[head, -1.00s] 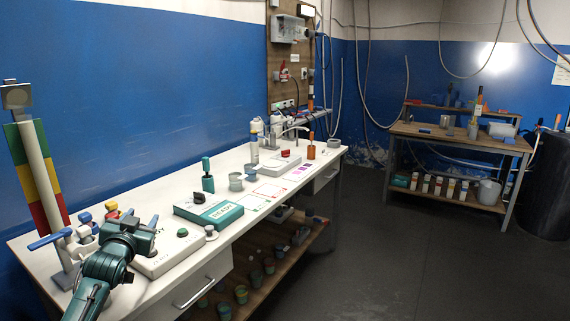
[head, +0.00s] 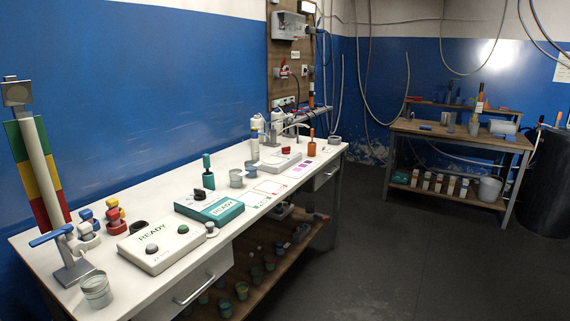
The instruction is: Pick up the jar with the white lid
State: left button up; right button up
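A small pale grey jar or cup (head: 97,291) stands upright at the near left end of the white bench (head: 150,210). Its top looks pale, but I cannot tell whether that is a white lid or an open rim. Two grey cups (head: 236,179) stand farther along the bench. Several small jars (head: 242,291) with coloured tops sit on the shelf under the bench, partly in shadow. Several jars with pale bodies (head: 428,182) stand on the far table's lower shelf, too small to make out their lids. Neither of my grippers is in view.
A lever stand (head: 72,262) and red, blue and yellow pieces (head: 114,212) are near the pale jar. The floor (head: 400,260) right of the bench is clear.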

aim_at(95, 287)
jog(key=u, duration=1.25)
